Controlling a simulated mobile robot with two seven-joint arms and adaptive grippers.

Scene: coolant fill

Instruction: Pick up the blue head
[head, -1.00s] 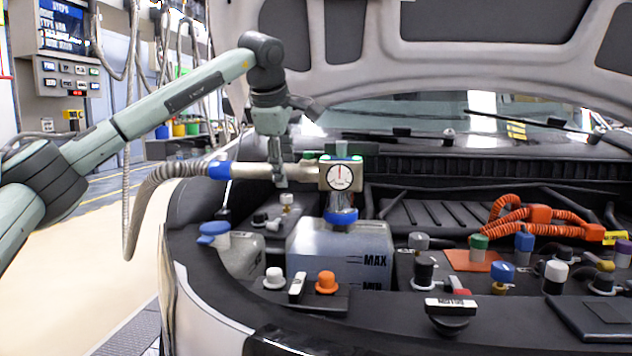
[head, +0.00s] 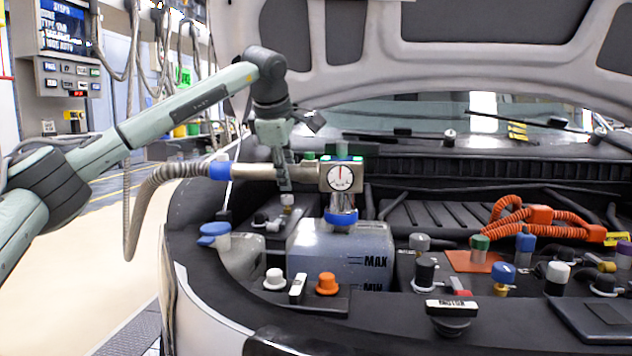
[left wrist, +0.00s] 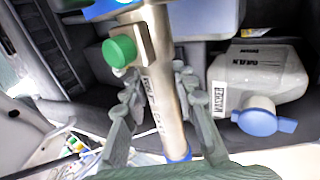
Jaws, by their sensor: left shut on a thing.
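The blue head (head: 341,178) is a metal filling head with a round gauge, a blue collar at its bottom and another where the hose joins. It sits upright at the neck of the translucent coolant tank (head: 372,240) marked MAX and MIN. My left gripper (head: 285,183) is shut on the head's horizontal tube, between hose and gauge. In the left wrist view the fingers of my left gripper (left wrist: 157,88) lie on both sides of the tube of the blue head (left wrist: 157,50), beside a green button (left wrist: 119,51). My right gripper is not in view.
A grey hose (head: 155,195) hangs from the head's left end. A small reservoir with a blue cap (head: 214,231) stands left of the tank. Orange cables (head: 540,216) and several coloured caps fill the right. The raised hood (head: 450,60) hangs overhead.

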